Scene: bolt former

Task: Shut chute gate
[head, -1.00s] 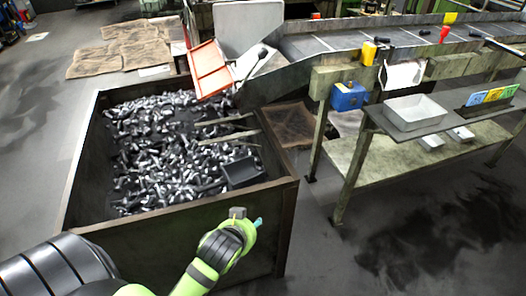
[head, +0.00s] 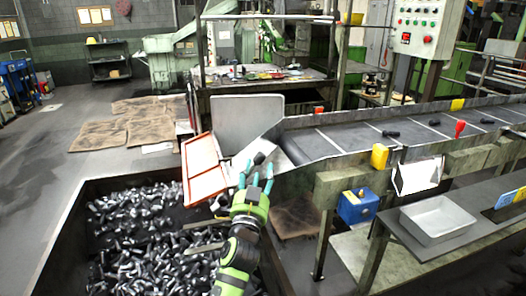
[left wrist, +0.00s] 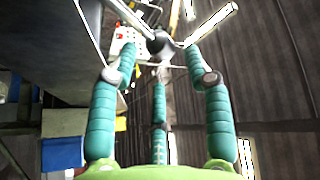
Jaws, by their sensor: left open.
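The chute end at the left of the conveyor has an orange tilted panel (head: 203,170), an upright grey plate (head: 248,122) and a lever with a black knob (head: 259,158). I cannot tell for sure which part is the gate. My left gripper (head: 255,178) is open, its teal fingers pointing up just below the knob. In the left wrist view, a dark round knob (left wrist: 160,46) shows beyond the spread fingertips (left wrist: 165,75), with nothing held. Whether a finger touches it is unclear. My right gripper is not in view.
A bin of loose bolts (head: 62,235) stands below the chute. The conveyor (head: 370,138) runs off to the right, carrying dark parts. A yellow block (head: 379,156), a blue box (head: 357,207) and a side table with a white tray (head: 438,220) are to the right.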

